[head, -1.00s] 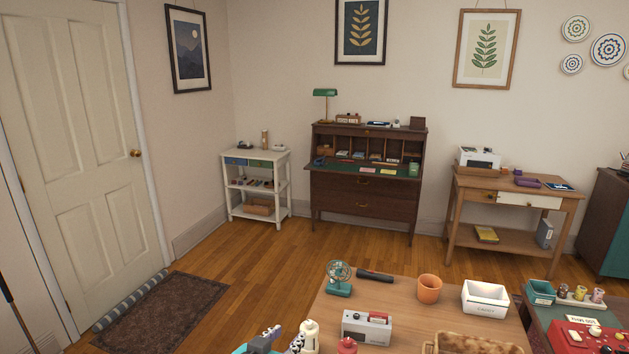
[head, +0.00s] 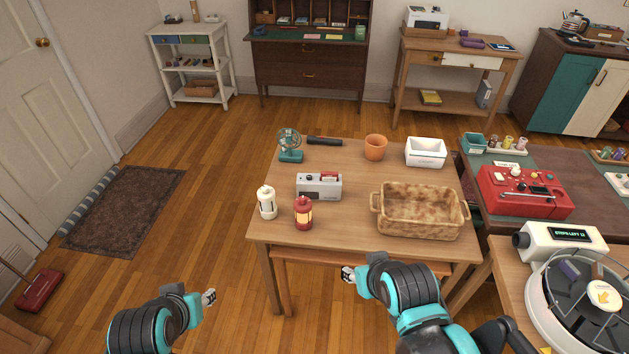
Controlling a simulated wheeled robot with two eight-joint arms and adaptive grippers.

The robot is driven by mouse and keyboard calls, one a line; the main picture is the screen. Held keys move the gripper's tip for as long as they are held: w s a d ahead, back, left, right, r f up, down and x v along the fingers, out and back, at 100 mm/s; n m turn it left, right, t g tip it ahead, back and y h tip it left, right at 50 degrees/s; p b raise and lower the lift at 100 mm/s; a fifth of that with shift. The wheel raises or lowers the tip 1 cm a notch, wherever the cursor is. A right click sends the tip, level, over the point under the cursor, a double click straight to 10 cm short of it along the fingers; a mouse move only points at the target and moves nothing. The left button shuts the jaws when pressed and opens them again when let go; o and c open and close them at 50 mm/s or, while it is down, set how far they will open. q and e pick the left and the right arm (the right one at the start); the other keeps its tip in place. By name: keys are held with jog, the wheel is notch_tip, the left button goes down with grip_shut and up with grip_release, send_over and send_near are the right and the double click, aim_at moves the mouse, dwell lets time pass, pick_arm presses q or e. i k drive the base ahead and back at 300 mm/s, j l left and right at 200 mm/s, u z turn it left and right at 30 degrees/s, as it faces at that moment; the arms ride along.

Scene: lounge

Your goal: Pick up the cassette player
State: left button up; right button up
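A small light-grey box with a dark round part and a red piece on top (head: 319,187) looks like the cassette player. It stands on the left half of the wooden table (head: 340,240), behind a red lantern (head: 303,214) and a cream lantern (head: 267,203). My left gripper (head: 209,297) is off the table's left side, over the floor, well apart from the player. My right gripper (head: 348,273) is at the table's front edge, in front of and below the player. Both look empty; their fingers are too small to judge as open or shut.
A mottled brown basket (head: 418,229) fills the table's front right. A teal fan (head: 289,147), black cylinder (head: 325,141), orange pot (head: 375,148) and white bin (head: 426,151) line the back. A red console (head: 525,190) and round white machine (head: 590,300) stand right. Floor at left is mostly free.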

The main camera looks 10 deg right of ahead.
aim_at(316, 190)
jog(key=i+z, duration=0.15)
jog(key=z, duration=0.25)
jog(key=i+z, duration=0.15)
jog(key=z, duration=0.3)
jog(key=i+j+z, duration=0.1)
jog(key=z, duration=0.3)
jog(key=i+j+z, duration=0.1)
jog(key=z, duration=0.3)
jog(key=i+j, duration=0.25)
jog(key=j, duration=0.25)
